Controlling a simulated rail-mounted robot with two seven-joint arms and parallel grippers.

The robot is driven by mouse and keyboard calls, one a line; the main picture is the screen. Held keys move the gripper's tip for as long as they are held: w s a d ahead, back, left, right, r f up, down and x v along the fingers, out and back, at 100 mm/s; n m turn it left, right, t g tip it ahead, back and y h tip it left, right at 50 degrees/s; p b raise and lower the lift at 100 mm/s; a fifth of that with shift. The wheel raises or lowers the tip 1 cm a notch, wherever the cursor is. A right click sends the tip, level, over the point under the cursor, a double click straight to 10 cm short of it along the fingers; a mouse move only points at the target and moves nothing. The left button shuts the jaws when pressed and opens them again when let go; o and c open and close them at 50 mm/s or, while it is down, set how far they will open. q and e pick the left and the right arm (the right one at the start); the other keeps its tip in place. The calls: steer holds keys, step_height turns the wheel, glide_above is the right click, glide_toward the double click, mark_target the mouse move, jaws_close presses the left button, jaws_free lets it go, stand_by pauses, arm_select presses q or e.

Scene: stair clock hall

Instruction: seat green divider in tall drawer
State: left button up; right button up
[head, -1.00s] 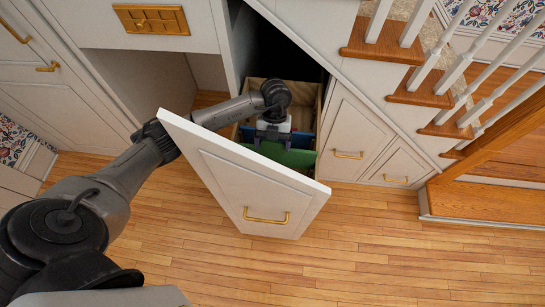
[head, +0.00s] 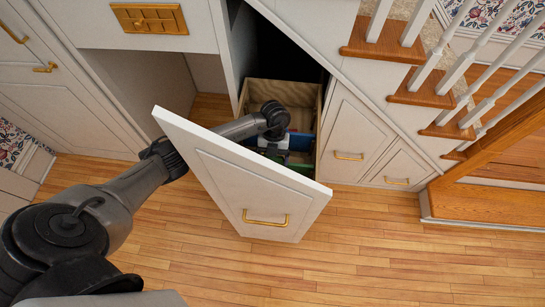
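The tall drawer (head: 243,95) stands pulled out from under the stairs, with its white front (head: 250,190) angled toward me. The green divider (head: 301,168) is low inside it, just behind the front; only a small part shows, so I cannot tell whether it is fully seated. A blue piece (head: 301,140) spans the drawer farther back. My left gripper (head: 275,154) is down in the drawer at the green divider. Its fingertips are hidden, so its grip cannot be made out. My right gripper is out of view.
The drawer front's top edge passes just under my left arm. A cabinet with a brass pull (head: 349,156) stands to the right, below the wooden stairs (head: 395,40). An open recess (head: 140,85) is at the left. The wooden floor (head: 400,260) in front is clear.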

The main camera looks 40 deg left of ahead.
arm_select(q)
steer(key=shift+f, duration=0.1)
steer(key=o, duration=1.1)
steer(key=shift+w+a+r, duration=0.1)
steer(key=shift+r, duration=0.25)
steer(key=p+v, duration=0.1)
steer(key=v, duration=1)
steer(key=shift+r, duration=0.35)
